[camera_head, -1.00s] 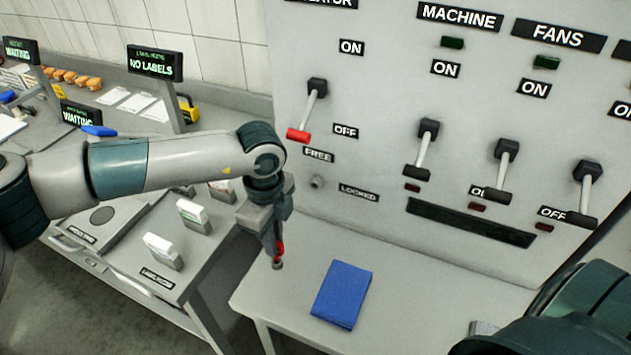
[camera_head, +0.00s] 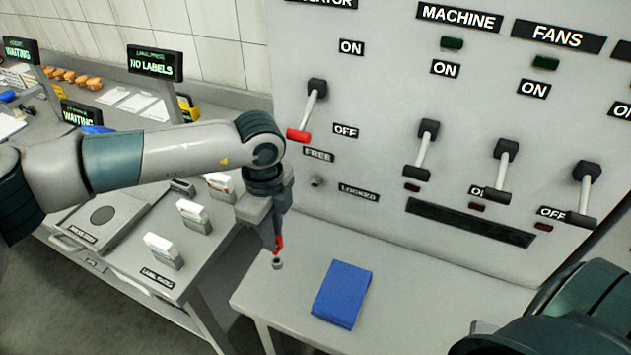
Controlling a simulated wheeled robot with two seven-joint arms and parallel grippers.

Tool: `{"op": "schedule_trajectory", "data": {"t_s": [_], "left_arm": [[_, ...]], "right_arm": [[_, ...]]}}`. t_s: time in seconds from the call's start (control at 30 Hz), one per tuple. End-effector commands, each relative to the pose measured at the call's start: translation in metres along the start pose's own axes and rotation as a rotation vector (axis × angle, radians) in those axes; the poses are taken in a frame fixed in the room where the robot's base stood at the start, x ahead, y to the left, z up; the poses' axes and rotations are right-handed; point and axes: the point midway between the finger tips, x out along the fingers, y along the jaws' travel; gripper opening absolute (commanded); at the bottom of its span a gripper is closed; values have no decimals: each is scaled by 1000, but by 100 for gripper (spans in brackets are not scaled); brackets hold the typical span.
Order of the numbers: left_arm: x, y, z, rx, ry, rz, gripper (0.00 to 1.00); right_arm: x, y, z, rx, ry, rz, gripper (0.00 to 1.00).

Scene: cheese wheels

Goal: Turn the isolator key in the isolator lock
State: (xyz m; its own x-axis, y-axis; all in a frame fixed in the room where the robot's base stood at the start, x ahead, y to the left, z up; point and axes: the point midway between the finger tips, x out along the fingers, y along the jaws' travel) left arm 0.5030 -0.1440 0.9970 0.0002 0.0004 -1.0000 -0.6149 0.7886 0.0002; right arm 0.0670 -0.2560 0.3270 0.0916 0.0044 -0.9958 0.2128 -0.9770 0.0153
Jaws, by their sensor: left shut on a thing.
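The isolator lock (camera_head: 317,181) is a small round metal piece on the grey panel, between the FREE label (camera_head: 319,155) and the LOCKED label (camera_head: 359,192). My left gripper (camera_head: 277,240) points down, left of and below the lock, above the small table. It is shut on the isolator key (camera_head: 278,262), which has a red part at the fingers and a grey round end hanging below. The key is apart from the lock. The red-handled isolator lever (camera_head: 299,135) is down, near the OFF label. My right arm shows at the lower right; its gripper fingers are not clearly seen.
A blue cloth or booklet (camera_head: 342,293) lies on the small table (camera_head: 285,285) below the panel. Several black-handled levers (camera_head: 417,172) stick out from the panel at right. A bench with white boxes (camera_head: 195,216) stands at left. The table around the blue item is clear.

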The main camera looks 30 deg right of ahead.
Motion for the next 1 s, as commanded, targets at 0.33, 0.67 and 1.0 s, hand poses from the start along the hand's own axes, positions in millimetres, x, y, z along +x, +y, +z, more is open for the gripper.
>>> {"op": "schedule_trajectory", "data": {"t_s": [0.33,0.67,1.0], "left_arm": [[-6,0,0,0,1,-1,0],[-26,0,0,0,0,-1,0],[-30,0,0,0,1,0,0]], "right_arm": [[2,0,0,0,0,0,0],[6,0,1,0,0,0,0],[6,0,1,0,0,0,0]]}}
